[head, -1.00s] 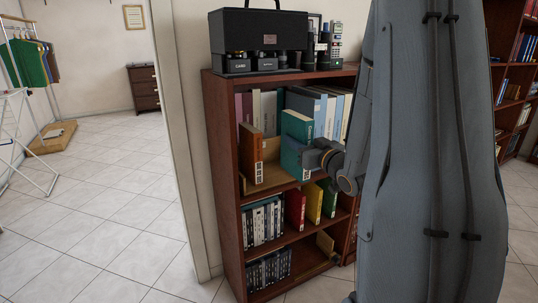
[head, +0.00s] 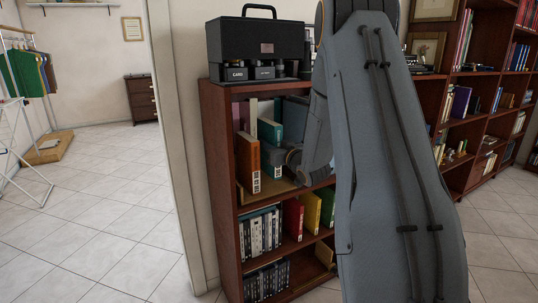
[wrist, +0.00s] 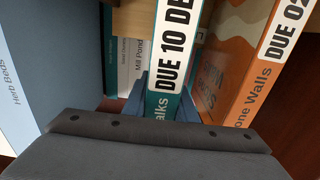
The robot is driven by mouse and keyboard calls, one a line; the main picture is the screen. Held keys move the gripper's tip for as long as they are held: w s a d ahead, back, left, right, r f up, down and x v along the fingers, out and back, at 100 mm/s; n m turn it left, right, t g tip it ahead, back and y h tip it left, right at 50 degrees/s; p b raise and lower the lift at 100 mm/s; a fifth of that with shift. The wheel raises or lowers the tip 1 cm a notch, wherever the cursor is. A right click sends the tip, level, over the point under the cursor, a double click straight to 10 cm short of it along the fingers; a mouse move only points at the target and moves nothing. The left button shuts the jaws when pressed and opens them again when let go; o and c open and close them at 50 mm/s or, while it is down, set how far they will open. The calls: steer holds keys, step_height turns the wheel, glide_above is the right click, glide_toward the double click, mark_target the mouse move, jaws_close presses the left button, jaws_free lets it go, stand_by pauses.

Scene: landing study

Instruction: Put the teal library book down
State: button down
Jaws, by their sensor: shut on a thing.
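The teal library book (head: 268,131) is upright in the upper open shelf of the brown bookcase, just right of an orange book (head: 246,163).
A blue-grey book (wrist: 45,70) stands left in the wrist view, with thinner books behind. A black case (head: 258,47) is on the bookcase top. Red, yellow and green books stand on the shelf below. My arm covers the bookcase's right side.

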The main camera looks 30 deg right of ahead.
steer(key=shift+w+f, duration=0.15)
steer(key=shift+f, duration=1.7)
steer(key=shift+b, duration=0.3)
steer(key=shift+f, duration=0.15)
steer(key=c, duration=1.4)
jaws_free()
steer(key=shift+c, duration=0.2)
steer(key=s, duration=1.2)
steer(key=shift+d+p, duration=0.2)
steer(key=shift+p, duration=0.25)
